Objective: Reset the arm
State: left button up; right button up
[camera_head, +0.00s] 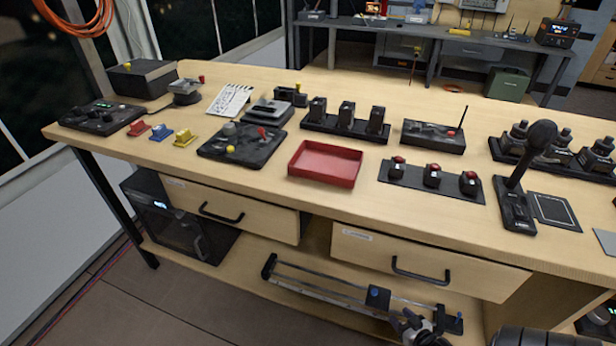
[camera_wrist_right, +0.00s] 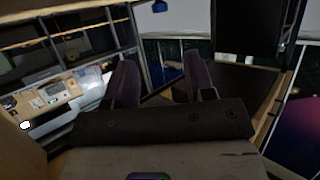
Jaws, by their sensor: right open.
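My right gripper (camera_head: 410,322) is low at the bottom edge of the head view, in front of the bench and below its top. It overlaps the right end of a long rail device (camera_head: 318,284) in the picture; I cannot tell whether they touch. In the right wrist view its two dark fingers (camera_wrist_right: 160,72) stand apart with nothing between them. My left gripper is not in the head view.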

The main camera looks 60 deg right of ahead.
jog(key=s+a+f+n+g+y, duration=0.1)
jog(key=s+f+g+y, duration=0.1)
jog(key=s+f+g, duration=0.3)
jog(key=w+a+r+n+g+y, duration=0.25)
jog(key=w+a+r+g, duration=0.25)
jog(key=a, duration=0.3)
jog(key=w+a+r+n+t+y+p, duration=0.15)
jog(key=a+r+p, duration=0.45)
jog(key=r, duration=0.6)
jog(key=w+a+r+n+p, duration=0.25)
jog(key=a+r+p, duration=0.4)
jog(key=r, duration=0.65)
jog(key=w+a+r+n+t+y+p, duration=0.1)
jog(key=w+a+r+p, duration=0.25)
jog(key=a+r, duration=0.7)
notch_tip(320, 180, up, 46)
jog(key=p, duration=4.5)
notch_tip(320, 180, down, 74)
jog(key=b, duration=7.4)
jog(key=shift+s+a+r, duration=0.15)
jog(key=shift+a, duration=0.1)
